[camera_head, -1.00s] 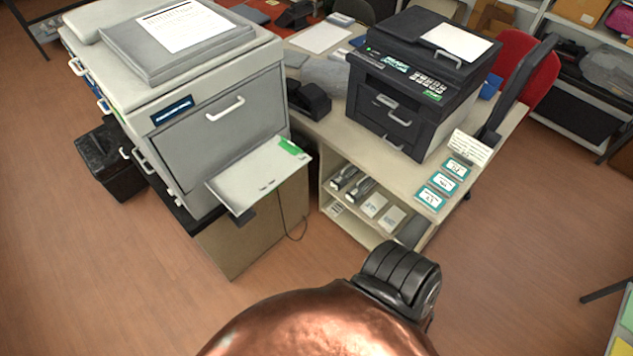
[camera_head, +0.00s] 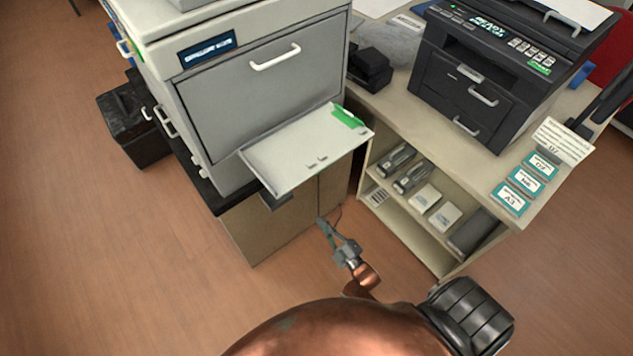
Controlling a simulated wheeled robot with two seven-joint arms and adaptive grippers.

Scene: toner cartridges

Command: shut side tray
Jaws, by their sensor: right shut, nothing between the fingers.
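The side tray (camera_head: 300,155) is a flat light-grey panel folded out from the right side of the large grey copier (camera_head: 225,100). It lies about level and has a green tab (camera_head: 347,117) at its far outer corner. My right gripper (camera_head: 321,222) is shut and empty. In the picture it shows below the tray's outer edge, in front of the copier's cabinet, apart from the tray. My left gripper is not in view.
A black printer (camera_head: 500,75) stands on the beige desk (camera_head: 400,120) at the right. Shelves under it hold boxes (camera_head: 425,198) and toner cartridges (camera_head: 396,160). A black bin (camera_head: 135,130) stands left of the copier. The wooden floor (camera_head: 130,270) in front is clear.

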